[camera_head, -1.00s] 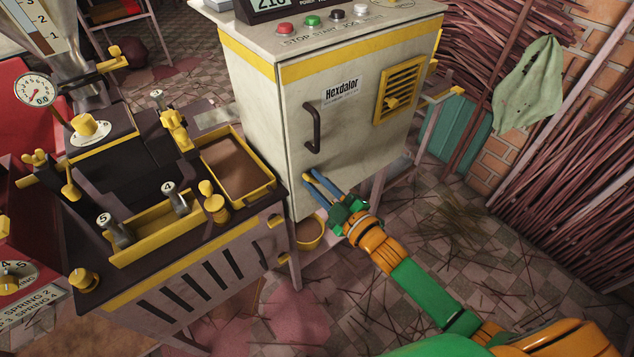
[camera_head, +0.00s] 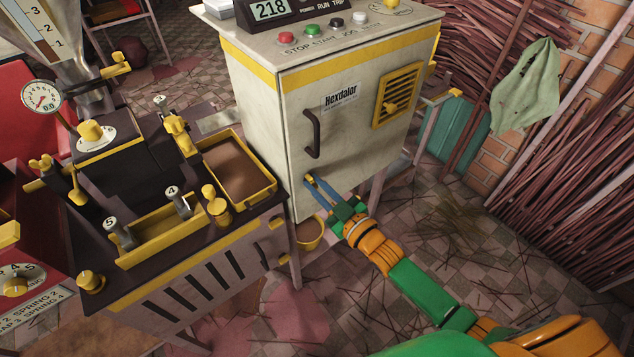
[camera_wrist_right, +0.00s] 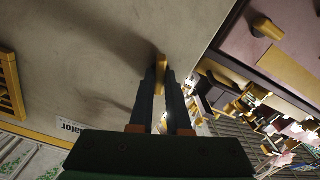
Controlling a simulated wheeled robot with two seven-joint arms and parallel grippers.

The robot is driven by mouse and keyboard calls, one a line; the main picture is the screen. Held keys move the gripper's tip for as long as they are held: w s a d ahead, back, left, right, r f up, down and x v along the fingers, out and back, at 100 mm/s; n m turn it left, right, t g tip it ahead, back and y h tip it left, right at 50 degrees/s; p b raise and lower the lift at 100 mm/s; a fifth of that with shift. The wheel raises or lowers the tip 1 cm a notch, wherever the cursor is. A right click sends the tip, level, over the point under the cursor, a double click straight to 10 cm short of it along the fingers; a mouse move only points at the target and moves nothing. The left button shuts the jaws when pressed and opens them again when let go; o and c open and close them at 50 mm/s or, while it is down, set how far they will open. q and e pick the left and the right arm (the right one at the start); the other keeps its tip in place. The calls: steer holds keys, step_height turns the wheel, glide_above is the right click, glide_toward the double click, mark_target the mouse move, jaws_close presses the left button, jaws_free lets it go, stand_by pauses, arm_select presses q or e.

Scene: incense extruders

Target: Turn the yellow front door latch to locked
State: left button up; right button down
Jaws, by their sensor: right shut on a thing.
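The yellow latch (camera_wrist_right: 161,63) is on the lower part of the cream cabinet door (camera_head: 354,160), below the dark handle. In the right wrist view it shows as a small yellow piece between my fingertips. My right gripper (camera_head: 317,181) reaches the door from below right. Its blue fingers are shut on the latch; the fingers also show in the right wrist view (camera_wrist_right: 161,82). The fingers hide much of the latch, and I cannot tell whether it stands at locked. My left gripper is not in view.
A dark vertical handle (camera_head: 313,134) stands out from the door above my fingers. A yellow vent (camera_head: 399,95) is at the door's upper right. The dark machine table (camera_head: 190,262) stands close at left. A yellow bucket (camera_head: 310,236) sits under the cabinet. Open floor lies at right.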

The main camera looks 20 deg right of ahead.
steer(key=m, duration=0.3)
steer(key=shift+m+p, duration=0.3)
steer(key=shift+p, duration=0.1)
steer(key=shift+m, duration=2.2)
steer(key=c, duration=0.9)
jaws_free()
steer(key=p+v, duration=0.1)
steer(key=v, duration=0.6)
steer(key=shift+d+r, duration=0.1)
